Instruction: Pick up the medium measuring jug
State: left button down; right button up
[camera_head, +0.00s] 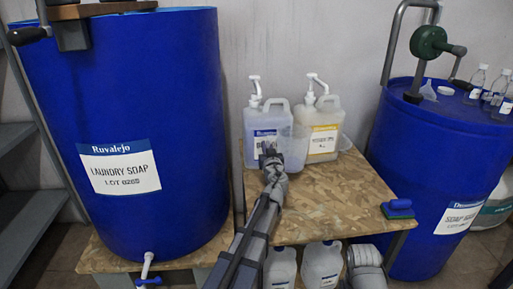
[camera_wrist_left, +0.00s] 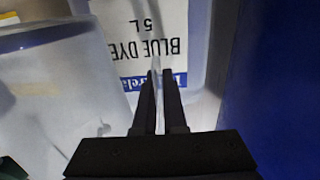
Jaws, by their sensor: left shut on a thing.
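A translucent measuring jug (camera_head: 293,148) stands at the back of the wooden stand, in front of two pump bottles. My left gripper (camera_head: 268,156) is at the jug's left side in the head view. In the left wrist view, the gripper (camera_wrist_left: 158,92) is shut on a thin translucent part at the edge of the jug (camera_wrist_left: 62,95). I cannot tell clearly whether this is handle or wall, nor whether the jug is lifted. My right gripper is not in view.
The blue dye bottle (camera_head: 259,116) and another pump bottle (camera_head: 323,135) stand close behind. A large blue drum (camera_head: 125,90) is left, another (camera_head: 418,150) right. The stand's middle is bare.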

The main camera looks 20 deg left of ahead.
pick_arm(q)
jog(key=shift+w+d, duration=0.7)
jog(key=shift+d, duration=0.4)
jog(key=shift+w+d, duration=0.65)
jog(key=shift+d, duration=0.45)
jog(key=shift+w+d, duration=0.7)
jog(key=shift+d, duration=0.55)
